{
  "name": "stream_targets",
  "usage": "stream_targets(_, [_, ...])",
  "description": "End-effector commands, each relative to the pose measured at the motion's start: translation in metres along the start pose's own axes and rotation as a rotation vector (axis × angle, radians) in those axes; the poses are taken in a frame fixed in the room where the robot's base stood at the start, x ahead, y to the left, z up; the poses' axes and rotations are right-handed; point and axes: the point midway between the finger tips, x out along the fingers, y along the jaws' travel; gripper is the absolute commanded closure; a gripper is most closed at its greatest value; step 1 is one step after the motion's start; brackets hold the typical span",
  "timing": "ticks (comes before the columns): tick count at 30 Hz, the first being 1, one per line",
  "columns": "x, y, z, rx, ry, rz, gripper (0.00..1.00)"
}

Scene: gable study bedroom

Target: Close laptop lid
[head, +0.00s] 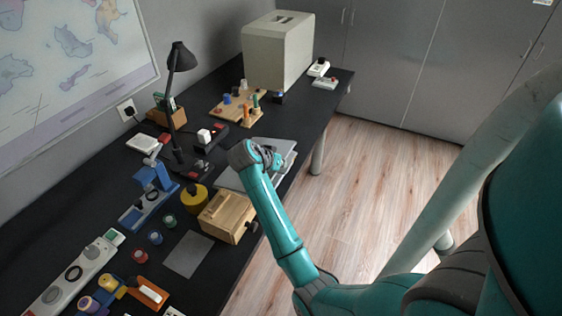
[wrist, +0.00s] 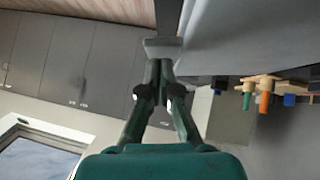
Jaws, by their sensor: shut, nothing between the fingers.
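The laptop (head: 228,180) is a light grey, thin slab on the black desk, partly hidden behind my arm and gripper. The angle of its lid is hard to tell in the head view. In the wrist view a broad pale grey surface, which looks like the laptop (wrist: 245,38), fills the upper right beside my fingertips. My gripper (head: 272,160) is over the laptop, and its fingers are shut and empty. In the wrist view the fingertips (wrist: 162,48) meet near the edge of that grey surface; whether they touch it is unclear.
A wooden box (head: 228,218) and a yellow round container (head: 194,197) stand close by on the near left. A black lamp (head: 176,100), a pegboard (head: 236,108) and a large beige box (head: 277,52) stand farther back. Open floor (head: 355,180) lies to the right.

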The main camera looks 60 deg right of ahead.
Motion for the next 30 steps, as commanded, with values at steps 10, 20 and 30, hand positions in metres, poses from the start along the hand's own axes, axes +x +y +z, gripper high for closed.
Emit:
stream_targets(10, [0.011,0.003,0.011,0.039,0.0,-0.04,1.0])
stream_targets(20, [0.042,0.002,0.042,0.093,-0.001,-0.092,1.0])
stream_targets(30, [0.045,0.003,0.046,0.089,-0.007,-0.088,1.0])
